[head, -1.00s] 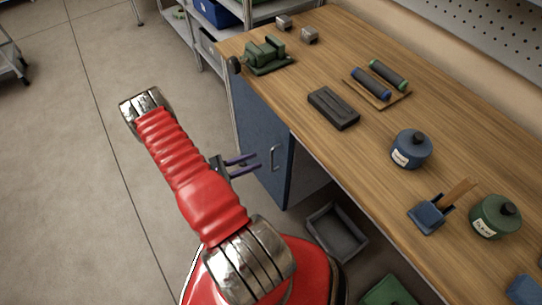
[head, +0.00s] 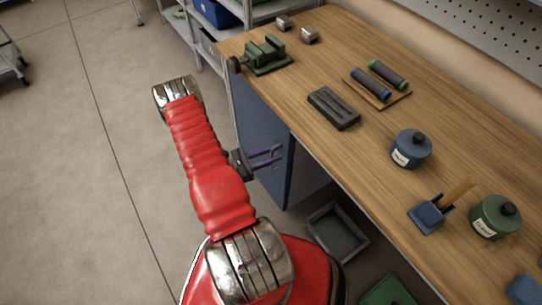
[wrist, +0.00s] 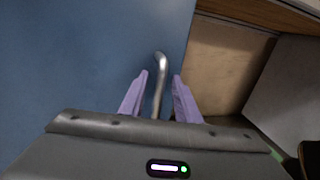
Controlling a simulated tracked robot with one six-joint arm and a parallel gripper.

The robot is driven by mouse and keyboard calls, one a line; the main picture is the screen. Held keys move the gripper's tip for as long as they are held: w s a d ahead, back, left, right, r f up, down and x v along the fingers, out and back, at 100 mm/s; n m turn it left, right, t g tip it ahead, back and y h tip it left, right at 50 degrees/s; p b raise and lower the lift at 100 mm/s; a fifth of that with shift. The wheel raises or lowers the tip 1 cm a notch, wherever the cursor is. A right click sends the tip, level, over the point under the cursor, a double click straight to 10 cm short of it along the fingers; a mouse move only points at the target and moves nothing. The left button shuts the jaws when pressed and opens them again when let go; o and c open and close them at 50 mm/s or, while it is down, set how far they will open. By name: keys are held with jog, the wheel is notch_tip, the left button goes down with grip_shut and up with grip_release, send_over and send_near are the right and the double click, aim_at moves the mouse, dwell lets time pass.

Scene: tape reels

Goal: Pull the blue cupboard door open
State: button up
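The blue cupboard door (head: 262,130) is under the left end of the workbench and looks closed or nearly so; it fills the left of the wrist view (wrist: 80,60). Its silver bar handle (wrist: 160,75) stands upright near the door's right edge. My gripper (head: 279,154) is at the handle, which it largely hides in the head view. In the wrist view its two purple fingers (wrist: 161,85) are apart, one on each side of the handle. I see gaps beside the handle, so the gripper is open around it.
The wooden workbench (head: 330,60) carries a green vise (head: 266,56), a dark block (head: 333,108) and jars. A grey bin (head: 338,232) stands on the floor below the bench, right of the door. The floor (head: 90,130) left of the door is clear.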

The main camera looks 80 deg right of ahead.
jog(key=shift+c, duration=0.4)
grip_shut()
